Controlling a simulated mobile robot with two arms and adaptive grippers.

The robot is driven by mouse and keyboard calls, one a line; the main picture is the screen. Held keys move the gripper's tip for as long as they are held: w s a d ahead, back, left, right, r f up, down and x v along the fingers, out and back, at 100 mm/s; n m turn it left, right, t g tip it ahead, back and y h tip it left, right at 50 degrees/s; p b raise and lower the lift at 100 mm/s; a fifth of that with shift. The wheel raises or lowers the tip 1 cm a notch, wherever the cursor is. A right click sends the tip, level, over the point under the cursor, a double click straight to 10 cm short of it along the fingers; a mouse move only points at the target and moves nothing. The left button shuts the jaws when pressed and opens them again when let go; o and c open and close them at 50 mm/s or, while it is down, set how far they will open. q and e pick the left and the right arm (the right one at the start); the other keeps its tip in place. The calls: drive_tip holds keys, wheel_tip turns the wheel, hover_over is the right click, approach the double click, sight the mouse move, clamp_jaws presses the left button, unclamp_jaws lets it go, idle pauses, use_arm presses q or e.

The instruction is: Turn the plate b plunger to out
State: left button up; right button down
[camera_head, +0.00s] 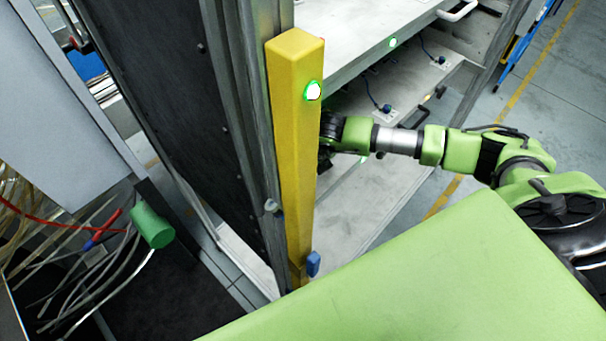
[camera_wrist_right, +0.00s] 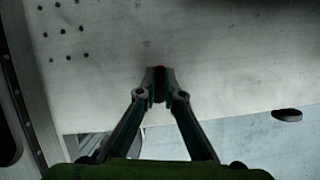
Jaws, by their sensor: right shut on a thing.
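My right gripper (camera_wrist_right: 160,86) reaches a pale metal plate (camera_wrist_right: 215,60) in the right wrist view. Its fingers converge and are shut on a small dark knob (camera_wrist_right: 158,76), which appears to be the plate b plunger. The fingers hide most of it, so its turned position cannot be told. In the head view my right gripper (camera_head: 325,140) is partly hidden behind the yellow post (camera_head: 293,150), inside the rack. My left gripper is not in view.
Pale shelves (camera_head: 350,35) carry small blue-and-black knobs (camera_head: 387,108) right of the post. A green light (camera_head: 313,91) glows on the post. Loose tubes (camera_head: 85,245) and a green cylinder (camera_head: 152,226) are at left. Open floor (camera_head: 540,90) lies at right.

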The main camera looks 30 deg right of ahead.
drive_tip(key=n+y+b, duration=0.1)
drive_tip(key=n+b, duration=0.1)
drive_tip(key=n+g+y+b, duration=0.1)
drive_tip(key=n+b, duration=0.2)
drive_tip(key=a+n+y+b, duration=0.1)
drive_tip(key=n+b, duration=0.2)
drive_tip(key=shift+s+f, duration=0.25)
drive_tip(key=shift+s, duration=0.05)
drive_tip(key=shift+s+a+r+n+g+y+b, duration=0.15)
drive_tip(key=shift+n+g+b, duration=0.35)
drive_tip(key=shift+n+b, duration=0.55)
drive_tip(key=shift+s+r+n+g+y+b, duration=0.15)
drive_tip(key=shift+n+g+b, duration=0.35)
drive_tip(key=shift+n+b, duration=0.5)
drive_tip(key=shift+f+n, duration=0.1)
drive_tip(key=shift+n, duration=0.15)
drive_tip(key=c, duration=2.2)
unclamp_jaws()
drive_tip(key=shift+o, duration=0.2)
drive_tip(key=shift+r, duration=0.25)
drive_tip(key=s+d, duration=0.1)
drive_tip(key=d, duration=0.3)
drive_tip(key=s+d, duration=0.1)
drive_tip(key=d, duration=0.3)
drive_tip(key=s+d, duration=0.2)
drive_tip(key=d, duration=0.2)
drive_tip(key=shift+r, duration=0.35)
